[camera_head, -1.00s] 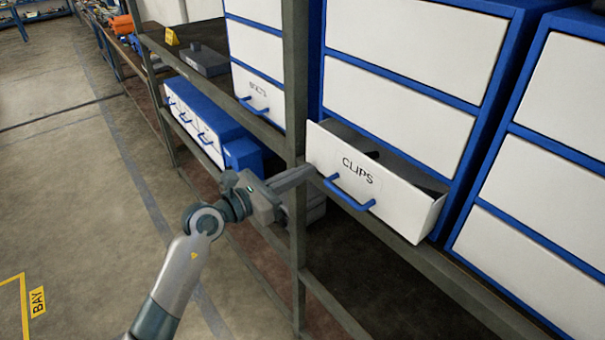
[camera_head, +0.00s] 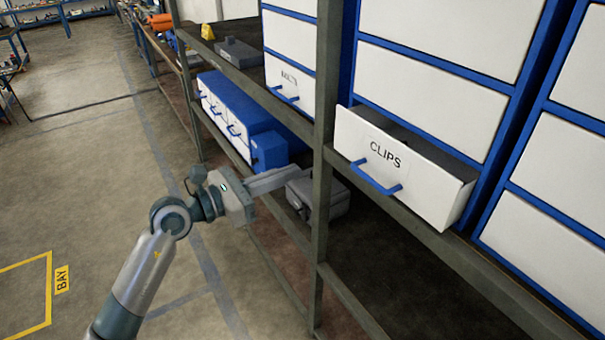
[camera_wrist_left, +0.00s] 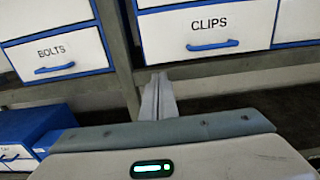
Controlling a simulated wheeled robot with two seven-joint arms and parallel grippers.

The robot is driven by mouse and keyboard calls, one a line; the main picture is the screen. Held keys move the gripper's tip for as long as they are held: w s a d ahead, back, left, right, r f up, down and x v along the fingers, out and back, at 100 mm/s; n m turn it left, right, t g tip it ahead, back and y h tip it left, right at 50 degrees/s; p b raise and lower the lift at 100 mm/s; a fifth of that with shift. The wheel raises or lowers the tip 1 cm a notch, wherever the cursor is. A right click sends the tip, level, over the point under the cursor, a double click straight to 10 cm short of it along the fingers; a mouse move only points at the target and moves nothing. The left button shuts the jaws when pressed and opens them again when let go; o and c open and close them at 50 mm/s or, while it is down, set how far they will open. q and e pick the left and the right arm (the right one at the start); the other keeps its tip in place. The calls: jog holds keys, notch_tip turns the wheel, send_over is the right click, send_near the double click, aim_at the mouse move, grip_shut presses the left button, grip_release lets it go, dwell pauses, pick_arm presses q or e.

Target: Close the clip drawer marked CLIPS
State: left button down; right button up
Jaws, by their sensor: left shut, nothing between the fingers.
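The CLIPS drawer (camera_head: 395,165) is white with a blue handle (camera_head: 376,178) and stands pulled out from its blue-framed cabinet in the head view. Its front also shows in the left wrist view (camera_wrist_left: 207,33), above and to the right of the fingertips. My left gripper (camera_head: 296,172) is shut and empty. Its fingers point right, to the left of the drawer front and apart from the handle. The fingers also show in the left wrist view (camera_wrist_left: 157,88). My right gripper is not in view.
A grey shelf post (camera_head: 322,130) stands between the left gripper and the drawer. The BOLTS drawer (camera_head: 288,88) is left of the post. A blue bin unit (camera_head: 262,148) and a grey case (camera_head: 330,197) sit on the lower shelf. The floor at left is clear.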

pick_arm(q)
jog(key=v, duration=0.2)
jog(key=shift+s+a+b, duration=0.15)
jog(key=shift+a+b, duration=0.1)
jog(key=shift+b, duration=0.05)
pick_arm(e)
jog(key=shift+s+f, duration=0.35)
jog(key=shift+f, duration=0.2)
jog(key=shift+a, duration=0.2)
